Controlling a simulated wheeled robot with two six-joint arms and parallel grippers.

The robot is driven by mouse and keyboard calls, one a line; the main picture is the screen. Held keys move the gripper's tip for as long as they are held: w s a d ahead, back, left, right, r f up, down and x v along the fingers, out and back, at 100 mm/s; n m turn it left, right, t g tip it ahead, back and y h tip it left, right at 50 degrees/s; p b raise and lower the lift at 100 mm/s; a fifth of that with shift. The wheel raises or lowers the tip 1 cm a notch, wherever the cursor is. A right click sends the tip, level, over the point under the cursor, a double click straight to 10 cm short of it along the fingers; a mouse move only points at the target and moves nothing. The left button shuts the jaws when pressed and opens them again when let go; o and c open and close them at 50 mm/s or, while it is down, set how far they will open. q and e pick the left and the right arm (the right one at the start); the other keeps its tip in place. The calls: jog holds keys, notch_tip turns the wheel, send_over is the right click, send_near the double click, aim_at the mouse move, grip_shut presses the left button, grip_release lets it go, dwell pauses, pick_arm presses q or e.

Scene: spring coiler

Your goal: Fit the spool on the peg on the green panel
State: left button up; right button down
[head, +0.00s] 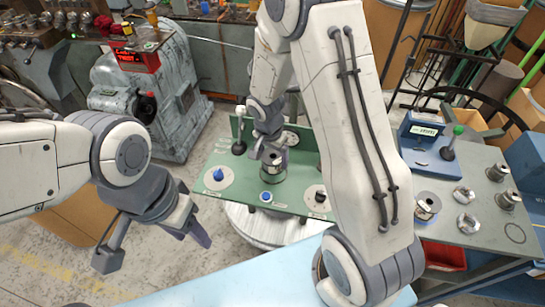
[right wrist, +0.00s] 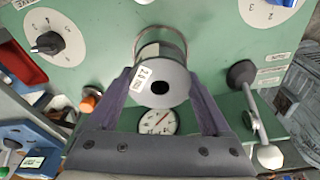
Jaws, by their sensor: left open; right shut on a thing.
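The green panel (head: 293,184) stands on a round white base in the middle of the head view. My right gripper (head: 270,152) is shut on a grey spool (head: 273,170), just over the middle of the panel. In the right wrist view the spool (right wrist: 176,86) sits between the two fingertips (right wrist: 162,98), with a white label on its near face and a dark centre hole. The peg is not visible; the spool covers the panel behind it. I cannot tell whether the spool touches the panel. My left gripper (head: 152,240) is open and empty, left of the panel.
The panel carries a blue knob (head: 218,175), a black knob (head: 320,196), a blue button (head: 266,196), a gauge (head: 290,138) and a lever (head: 239,147).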

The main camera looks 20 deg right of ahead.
jog(key=shift+f+b, duration=1.7)
jog(key=shift+b, duration=0.3)
grip_release()
jog(key=r, duration=0.3)
jog(key=a+r, duration=0.1)
jog(key=r, duration=0.3)
jog(key=s+r, duration=0.1)
jog(key=r, duration=0.2)
jog(key=shift+a+r, duration=0.15)
jog(key=shift+r, duration=0.1)
jog(key=s+a+r+n, duration=0.2)
jog(key=s+a+n, duration=0.2)
jog(key=s+n, duration=0.2)
jog(key=s+a+r+n+y, duration=0.1)
jog(key=s+a+n, duration=0.3)
jog(key=s, duration=0.5)
jog(key=s+a+r+n+g+y, duration=0.1)
jog(key=s+a+r+n, duration=0.2)
jog(key=s+n, duration=0.4)
jog(key=shift+s+a+r+n, duration=0.15)
jog(key=shift+s+a+n, duration=0.2)
jog(key=shift+a, duration=0.55)
